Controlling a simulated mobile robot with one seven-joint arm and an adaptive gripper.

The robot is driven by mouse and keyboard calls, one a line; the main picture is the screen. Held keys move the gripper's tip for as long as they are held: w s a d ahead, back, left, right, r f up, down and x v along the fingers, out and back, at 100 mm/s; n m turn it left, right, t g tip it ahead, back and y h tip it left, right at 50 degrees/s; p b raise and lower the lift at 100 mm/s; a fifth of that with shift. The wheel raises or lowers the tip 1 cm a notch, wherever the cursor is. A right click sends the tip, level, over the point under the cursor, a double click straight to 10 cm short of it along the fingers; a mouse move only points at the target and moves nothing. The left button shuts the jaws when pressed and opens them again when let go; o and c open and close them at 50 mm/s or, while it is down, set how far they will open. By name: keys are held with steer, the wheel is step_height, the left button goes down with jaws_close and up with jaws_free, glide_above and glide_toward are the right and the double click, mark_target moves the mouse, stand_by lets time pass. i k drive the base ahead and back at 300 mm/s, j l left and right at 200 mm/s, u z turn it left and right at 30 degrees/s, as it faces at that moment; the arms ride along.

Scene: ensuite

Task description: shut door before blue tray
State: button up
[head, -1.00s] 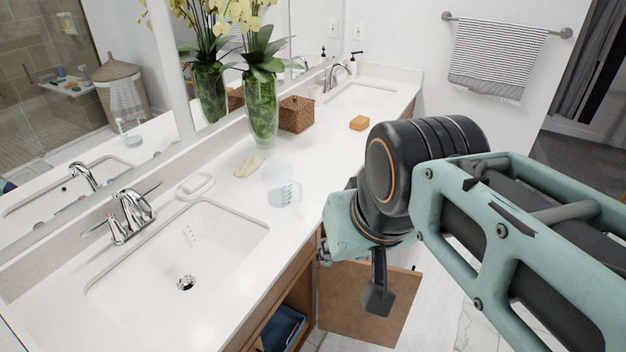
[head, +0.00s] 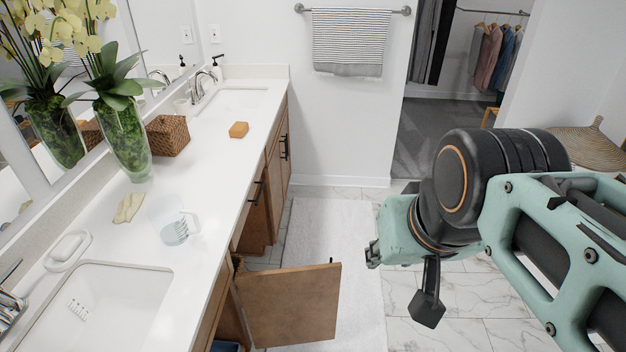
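The brown cabinet door (head: 290,305) stands open under the counter, swung out over the floor. Its black handle shows at its upper right corner. A sliver of the blue tray (head: 226,346) shows low inside the open cabinet at the bottom edge; the rest is hidden. My gripper (head: 372,254) is above the floor, right of the door and apart from it. Its fingers are small and point left, with nothing visible in them. I cannot tell whether they are open or shut.
The white counter (head: 190,185) holds a measuring cup (head: 176,230), a vase (head: 123,140), a wicker box (head: 168,135) and an orange sponge (head: 239,130). A white rug (head: 335,240) lies beyond the door. Marble floor (head: 450,310) is clear at right. A doorway (head: 440,110) opens behind.

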mark_target(293, 306)
steer(key=z, duration=1.3)
steer(key=i+l+z, duration=0.1)
steer(key=i+z, duration=0.55)
steer(key=i+u, duration=0.3)
steer(key=i, duration=0.2)
steer(key=i+l+u, duration=0.1)
steer(key=i+u, duration=0.2)
steer(key=i, duration=0.25)
steer(key=i+j+u, duration=0.1)
steer(key=i+u, duration=0.35)
steer(key=u, duration=0.25)
steer(key=i+u, duration=0.55)
steer(key=u, duration=0.15)
steer(key=i+u, duration=0.2)
steer(key=u, duration=0.15)
steer(key=i+u, duration=0.2)
steer(key=u, duration=0.15)
steer(key=i+j+u, duration=0.1)
steer(key=i+u, duration=0.7)
steer(key=u, duration=0.15)
steer(key=i+u, duration=0.15)
steer(key=u, duration=0.2)
steer(key=i+u, duration=0.15)
steer(key=u, duration=0.25)
steer(key=i+l+u, duration=0.15)
steer(key=u, duration=1.45)
